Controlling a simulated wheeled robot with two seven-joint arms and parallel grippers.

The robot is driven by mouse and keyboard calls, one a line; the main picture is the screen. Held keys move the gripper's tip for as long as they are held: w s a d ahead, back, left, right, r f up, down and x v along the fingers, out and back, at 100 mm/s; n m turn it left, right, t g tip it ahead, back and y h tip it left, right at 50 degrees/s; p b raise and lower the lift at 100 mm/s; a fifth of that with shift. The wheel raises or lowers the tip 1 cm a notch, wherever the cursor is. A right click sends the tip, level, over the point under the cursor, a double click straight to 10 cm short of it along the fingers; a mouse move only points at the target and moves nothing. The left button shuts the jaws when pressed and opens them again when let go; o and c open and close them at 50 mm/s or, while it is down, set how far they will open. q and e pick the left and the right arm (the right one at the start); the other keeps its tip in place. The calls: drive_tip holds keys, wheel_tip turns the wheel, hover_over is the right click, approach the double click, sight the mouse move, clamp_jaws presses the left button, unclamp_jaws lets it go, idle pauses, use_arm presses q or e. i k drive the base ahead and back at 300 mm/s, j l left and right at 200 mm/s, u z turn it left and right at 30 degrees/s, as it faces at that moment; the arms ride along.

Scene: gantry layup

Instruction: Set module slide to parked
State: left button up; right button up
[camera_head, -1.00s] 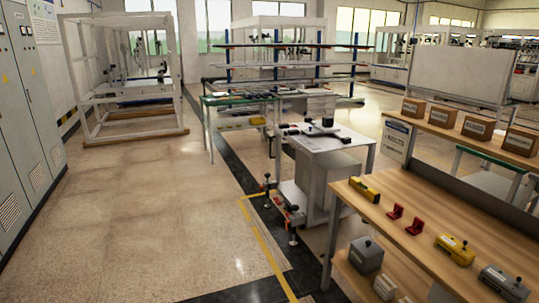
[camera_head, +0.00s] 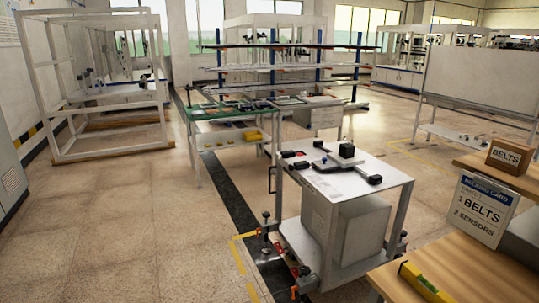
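A white wheeled cart (camera_head: 385,185) stands in the middle of the view. On its top lies a flat pale assembly (camera_head: 326,164) with several dark blocks, one of them a taller black block (camera_head: 347,150). This may be the module with its slide, but I cannot tell the slide's position from here. Neither of my grippers is in view.
A wooden bench at the lower right holds a yellow level (camera_head: 425,284), a box marked BELTS (camera_head: 509,157) and a printed card (camera_head: 480,209). A green-topped table (camera_head: 232,108) and a rack stand behind the cart. A white frame (camera_head: 70,110) stands at left. The floor left of the cart is open.

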sight(346, 157)
drive_tip(key=i+z, duration=0.1)
drive_tip(key=i, duration=0.9)
drive_tip(key=i+j+z, duration=0.1)
drive_tip(key=i, duration=0.9)
drive_tip(key=j, duration=0.1)
